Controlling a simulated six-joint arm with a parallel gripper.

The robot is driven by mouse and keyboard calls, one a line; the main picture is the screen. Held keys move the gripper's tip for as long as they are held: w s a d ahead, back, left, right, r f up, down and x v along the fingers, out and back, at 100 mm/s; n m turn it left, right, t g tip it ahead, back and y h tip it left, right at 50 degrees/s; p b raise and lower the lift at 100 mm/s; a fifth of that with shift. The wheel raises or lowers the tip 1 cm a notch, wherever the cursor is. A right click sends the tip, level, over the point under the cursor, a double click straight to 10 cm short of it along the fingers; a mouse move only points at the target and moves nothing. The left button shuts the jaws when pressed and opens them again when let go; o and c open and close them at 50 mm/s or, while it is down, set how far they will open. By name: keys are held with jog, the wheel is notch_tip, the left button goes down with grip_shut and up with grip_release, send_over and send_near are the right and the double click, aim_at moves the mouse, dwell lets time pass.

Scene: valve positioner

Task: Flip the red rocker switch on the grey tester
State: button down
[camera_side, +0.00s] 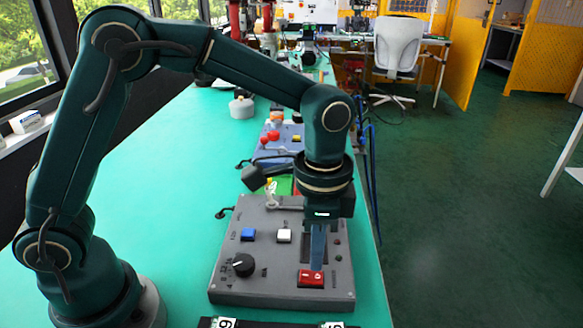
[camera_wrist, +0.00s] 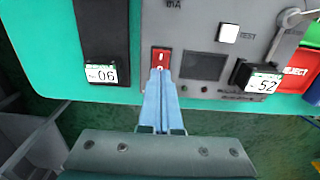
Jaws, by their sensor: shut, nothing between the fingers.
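The grey tester (camera_side: 235,290) lies on the green table, with the red rocker switch (camera_side: 311,281) at its front right corner. The switch also shows in the wrist view (camera_wrist: 160,56), just beyond my fingertips. My gripper (camera_side: 317,266) points down with its blue fingers shut and empty. In the wrist view the fingertips (camera_wrist: 161,72) overlap the near end of the switch. They are at or just above it; I cannot tell whether they touch. The fingers hide part of the switch.
The tester also carries a black knob (camera_side: 243,265), a blue button (camera_side: 248,235), a white button (camera_side: 284,236) and a grey lever (camera_side: 285,203). A black strip with number labels (camera_side: 227,322) lies at the front edge. A blue box (camera_side: 272,154) stands behind.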

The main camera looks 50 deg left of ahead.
notch_tip(320, 180, up, 12)
jog(key=w+d, duration=0.1)
jog(key=shift+f, duration=0.2)
jog(key=shift+w, duration=0.1)
dwell(0.4)
jog(key=s+a+r+n+t, duration=0.35)
jog(key=s+a+r, duration=0.25)
jog(key=a, duration=0.2)
jog(key=s+a+f+n+t, duration=0.2)
jog(key=s+f+n, duration=0.3)
jog(key=f, duration=0.4)
jog(key=shift+s+a+f, duration=0.3)
jog(key=shift+s+a, duration=0.45)
jog(key=shift+a, duration=0.1)
jog(key=shift+n, duration=0.25)
